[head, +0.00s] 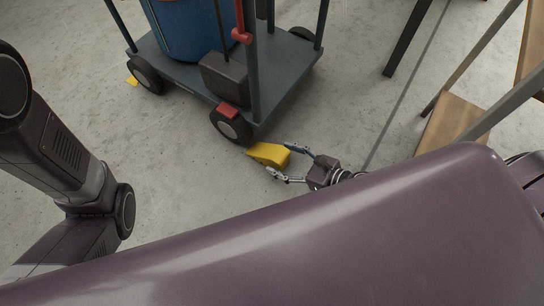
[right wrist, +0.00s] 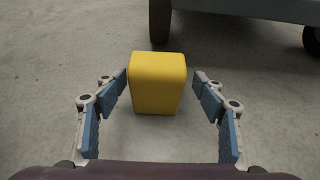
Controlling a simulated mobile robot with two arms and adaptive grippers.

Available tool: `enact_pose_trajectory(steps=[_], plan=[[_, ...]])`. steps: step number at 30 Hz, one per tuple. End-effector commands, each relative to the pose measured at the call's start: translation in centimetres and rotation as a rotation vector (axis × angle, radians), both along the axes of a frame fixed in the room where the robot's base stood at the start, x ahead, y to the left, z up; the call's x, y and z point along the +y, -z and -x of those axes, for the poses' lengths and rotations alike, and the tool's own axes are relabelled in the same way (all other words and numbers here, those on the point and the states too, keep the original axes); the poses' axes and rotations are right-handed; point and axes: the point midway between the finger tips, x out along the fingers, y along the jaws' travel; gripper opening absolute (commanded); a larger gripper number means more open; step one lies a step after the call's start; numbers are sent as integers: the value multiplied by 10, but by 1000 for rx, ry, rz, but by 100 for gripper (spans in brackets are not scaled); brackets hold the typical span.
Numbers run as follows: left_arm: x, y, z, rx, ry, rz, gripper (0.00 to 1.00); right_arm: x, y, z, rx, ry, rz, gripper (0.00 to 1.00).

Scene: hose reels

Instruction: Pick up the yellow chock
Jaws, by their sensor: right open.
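A yellow wedge-shaped chock (head: 268,155) lies on the concrete floor beside the near wheel (head: 231,127) of a blue-grey cart. My right gripper (head: 279,163) is low by the floor, its two fingers spread on either side of the chock's near end. In the right wrist view the chock (right wrist: 157,82) sits centred between the blue-padded fingertips (right wrist: 160,77), with a gap on each side. Its thin end is hidden there. Of my left arm only links show at the left of the head view; its gripper is out of view.
The cart (head: 285,85) carries a blue drum (head: 192,28) and a dark box (head: 224,76). A second yellow piece (head: 132,81) lies by its far-left wheel (head: 146,75). A wooden shelf (head: 452,122) with metal legs stands at the right. The floor left of the cart is clear.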

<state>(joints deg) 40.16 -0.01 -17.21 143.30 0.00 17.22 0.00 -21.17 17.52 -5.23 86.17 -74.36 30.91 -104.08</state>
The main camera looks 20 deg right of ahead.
Motion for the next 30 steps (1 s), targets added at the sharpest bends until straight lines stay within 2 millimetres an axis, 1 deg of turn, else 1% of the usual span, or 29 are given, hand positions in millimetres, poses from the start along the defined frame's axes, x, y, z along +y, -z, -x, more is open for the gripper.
enact_pose_trajectory(steps=[1, 3, 7, 16, 30], plan=[[0, 9, 0, 1, 0, 0, 40, 7, 6, -6, -4, 1, -1, 64], [0, 14, 0, 1, 0, 0, 40, 16, 9, -12, -4, 0, -2, 64], [0, 19, -1, 1, 0, 0, 40, 24, 13, -24, -2, 2, -1, 64], [0, 18, 0, 1, 0, 0, 40, 26, 13, -27, 0, 2, -2, 64], [0, 18, 0, 1, -1, -1, 40, 26, 13, -27, 0, 3, -1, 12]])
